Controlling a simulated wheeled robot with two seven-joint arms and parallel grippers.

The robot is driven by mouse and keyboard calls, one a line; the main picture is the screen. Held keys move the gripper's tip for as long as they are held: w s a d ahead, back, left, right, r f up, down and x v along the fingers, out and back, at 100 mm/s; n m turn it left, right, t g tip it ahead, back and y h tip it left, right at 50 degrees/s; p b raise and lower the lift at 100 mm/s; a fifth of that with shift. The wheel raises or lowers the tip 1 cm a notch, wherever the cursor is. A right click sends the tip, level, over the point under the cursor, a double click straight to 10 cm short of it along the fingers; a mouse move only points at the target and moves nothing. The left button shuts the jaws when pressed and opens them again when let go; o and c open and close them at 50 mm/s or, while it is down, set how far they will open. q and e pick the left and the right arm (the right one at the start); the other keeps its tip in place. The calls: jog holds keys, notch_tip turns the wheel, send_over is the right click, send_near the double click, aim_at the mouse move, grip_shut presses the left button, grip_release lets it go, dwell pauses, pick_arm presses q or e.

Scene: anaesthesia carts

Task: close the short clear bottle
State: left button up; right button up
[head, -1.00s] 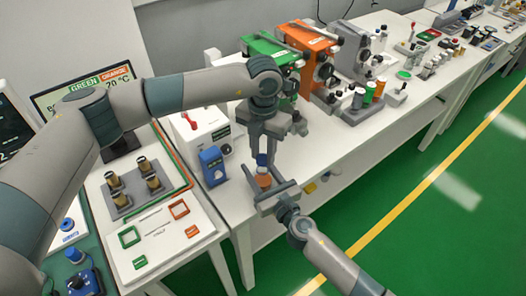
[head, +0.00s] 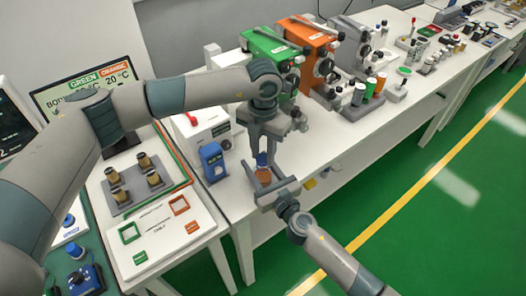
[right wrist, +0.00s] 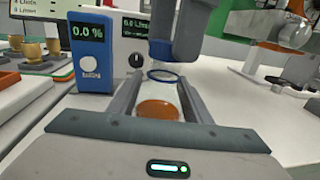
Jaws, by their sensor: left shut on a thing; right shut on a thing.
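The short clear bottle (right wrist: 170,92) with orange contents (right wrist: 158,109) is upright between the fingers of my right gripper (right wrist: 158,102), which is shut on it. In the head view the bottle (head: 263,175) shows orange just below my left gripper (head: 262,148). My left gripper is shut on a small blue cap (head: 262,159), directly above the bottle. In the right wrist view a blue ring (right wrist: 165,75) is at the bottle's top, under the left gripper's fingers. I cannot tell whether the cap is seated; the fingers hide most of it.
A blue device (head: 213,161) reading 0.0 % stands left of the grippers, beside a white box (head: 208,133). Green (head: 270,50) and orange (head: 306,48) machines stand behind. The grippers are at the bench's front edge.

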pick_arm(q)
jog(key=shift+f, duration=0.55)
dwell(0.4)
